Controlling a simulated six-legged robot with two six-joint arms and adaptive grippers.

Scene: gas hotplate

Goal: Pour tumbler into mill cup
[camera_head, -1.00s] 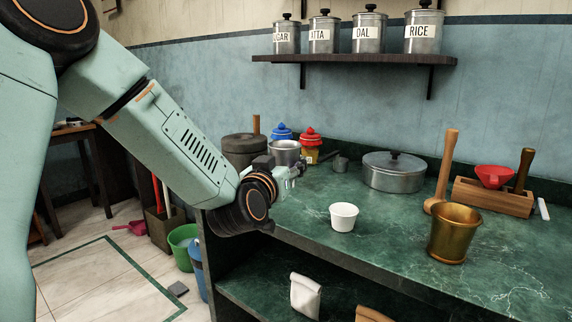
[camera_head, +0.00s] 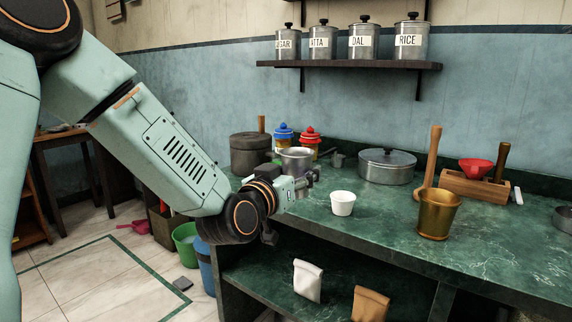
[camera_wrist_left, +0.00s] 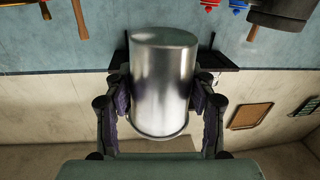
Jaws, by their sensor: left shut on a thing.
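My left gripper (camera_head: 302,184) is shut on a shiny steel tumbler (camera_head: 296,162), above the counter's left front part. In the left wrist view the tumbler (camera_wrist_left: 163,85) stands between the two dark fingers (camera_wrist_left: 163,104), one on each side. It looks about upright in the head view; its contents are hidden. A small white cup (camera_head: 342,204) stands upright on the green counter, a little right of the gripper and apart from it. A brass, bucket-shaped vessel (camera_head: 437,215) stands farther right. Neither is labelled, so I cannot tell surely which is the mill cup. My right gripper is not in view.
A lidded steel pot (camera_head: 386,170) and a wooden box with a red funnel (camera_head: 473,168) stand at the back. Blue (camera_head: 284,134) and red-lidded jars (camera_head: 309,140) and a dark pot (camera_head: 250,155) are behind the gripper. The counter (camera_head: 385,225) is clear around the white cup.

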